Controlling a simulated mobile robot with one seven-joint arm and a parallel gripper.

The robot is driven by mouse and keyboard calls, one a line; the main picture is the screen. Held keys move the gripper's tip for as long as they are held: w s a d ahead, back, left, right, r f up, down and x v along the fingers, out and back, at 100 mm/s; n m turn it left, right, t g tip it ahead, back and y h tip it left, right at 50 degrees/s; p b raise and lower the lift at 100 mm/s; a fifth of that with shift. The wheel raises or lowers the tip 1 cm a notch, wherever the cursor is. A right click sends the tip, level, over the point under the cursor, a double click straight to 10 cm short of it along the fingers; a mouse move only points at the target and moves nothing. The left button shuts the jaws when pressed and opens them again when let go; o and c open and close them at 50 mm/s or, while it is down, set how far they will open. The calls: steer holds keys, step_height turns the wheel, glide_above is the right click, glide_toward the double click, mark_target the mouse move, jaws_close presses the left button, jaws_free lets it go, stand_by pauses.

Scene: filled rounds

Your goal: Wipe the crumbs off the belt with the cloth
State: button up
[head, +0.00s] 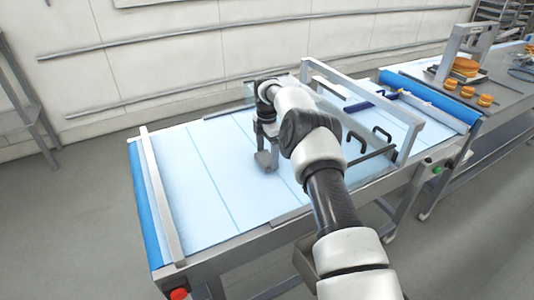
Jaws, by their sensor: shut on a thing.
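The belt (190,190) is pale blue-white with thin cross lines and runs from the left end to the back right. My gripper (268,158) points down over the middle of the belt. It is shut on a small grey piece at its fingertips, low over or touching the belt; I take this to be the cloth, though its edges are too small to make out. My arm hides part of the belt to the right of the gripper. No crumbs can be made out on the visible belt.
A grey metal frame (360,90) with black handles (382,134) spans the belt on the right. A blue tool (358,106) lies beyond it. A side table at right holds round buns (466,67). A red button (179,294) is at the near left corner. The belt's left part is clear.

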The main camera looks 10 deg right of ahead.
steer(key=shift+f+b, duration=0.4)
steer(key=shift+f, duration=0.35)
steer(key=shift+r, duration=0.1)
steer(key=shift+s+d+r, duration=0.1)
steer(key=shift+s+d, duration=0.15)
steer(key=shift+s, duration=0.4)
steer(key=shift+s+d, duration=0.2)
steer(key=shift+s, duration=0.45)
steer(key=shift+s+d+f, duration=0.1)
steer(key=shift+s+d, duration=0.3)
steer(key=shift+s, duration=0.85)
steer(key=shift+s+d+f, duration=0.1)
steer(key=shift+s+d, duration=0.25)
steer(key=shift+s, duration=0.85)
steer(key=shift+s+d+f, duration=0.1)
steer(key=shift+s+d, duration=0.3)
steer(key=shift+s, duration=0.85)
steer(key=shift+s+d+r, duration=0.1)
steer(key=shift+s+d, duration=0.2)
steer(key=shift+s, duration=0.55)
steer(key=shift+s+d, duration=0.25)
steer(key=shift+s, duration=0.55)
steer(key=shift+w+a+r, duration=0.1)
steer(key=shift+w+a, duration=0.2)
steer(key=shift+w, duration=0.65)
steer(key=shift+w+a, duration=0.3)
steer(key=shift+w, duration=0.6)
